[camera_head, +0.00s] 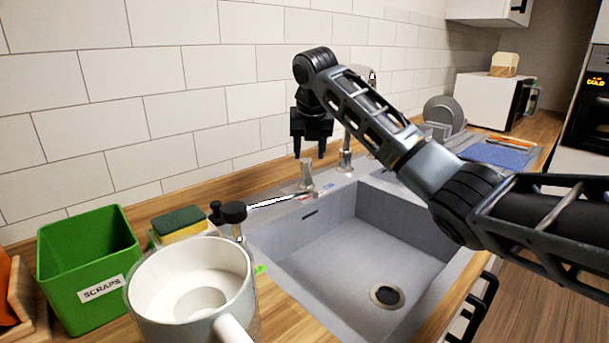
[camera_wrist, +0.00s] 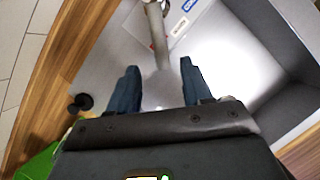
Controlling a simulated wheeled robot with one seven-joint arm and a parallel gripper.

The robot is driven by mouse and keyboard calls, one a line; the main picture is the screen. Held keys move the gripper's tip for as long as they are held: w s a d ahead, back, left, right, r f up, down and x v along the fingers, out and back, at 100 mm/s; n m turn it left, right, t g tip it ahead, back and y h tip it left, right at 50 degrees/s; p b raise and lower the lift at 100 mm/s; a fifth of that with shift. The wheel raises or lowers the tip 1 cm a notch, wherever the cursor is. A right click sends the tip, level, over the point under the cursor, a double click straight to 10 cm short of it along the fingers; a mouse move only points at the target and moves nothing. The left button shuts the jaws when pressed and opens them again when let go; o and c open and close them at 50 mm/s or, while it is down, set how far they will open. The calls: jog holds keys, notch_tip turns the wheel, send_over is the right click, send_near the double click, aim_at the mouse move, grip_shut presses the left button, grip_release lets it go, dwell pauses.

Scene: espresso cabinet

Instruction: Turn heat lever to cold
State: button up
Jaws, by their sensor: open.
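The heat lever (camera_head: 306,175) is a silver metal piece on the sink's back ledge. In the wrist view its rod (camera_wrist: 156,32) runs from the top edge down toward the gap between my fingertips. A blue label (camera_head: 328,186) lies on the ledge right of the lever's base and also shows in the wrist view (camera_wrist: 188,5). A small red mark (camera_head: 304,197) lies by the base. My gripper (camera_head: 310,156) hangs above the ledge with its fingers pointing down. It is open and empty, with fingers apart in the wrist view (camera_wrist: 160,68). Contact with the lever cannot be told.
The tall faucet (camera_head: 346,155) stands right of the lever, partly behind my arm. The grey sink basin (camera_head: 330,245) is empty. A black-topped knob (camera_head: 235,212), sponge (camera_head: 180,222), white mug (camera_head: 180,290) and green scraps bin (camera_head: 85,255) stand left. The tiled wall (camera_head: 180,90) is close behind.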

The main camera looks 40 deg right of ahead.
aim_at(308, 172)
jog(key=shift+x, duration=3.6)
jog(key=shift+c, duration=0.3)
grip_shut()
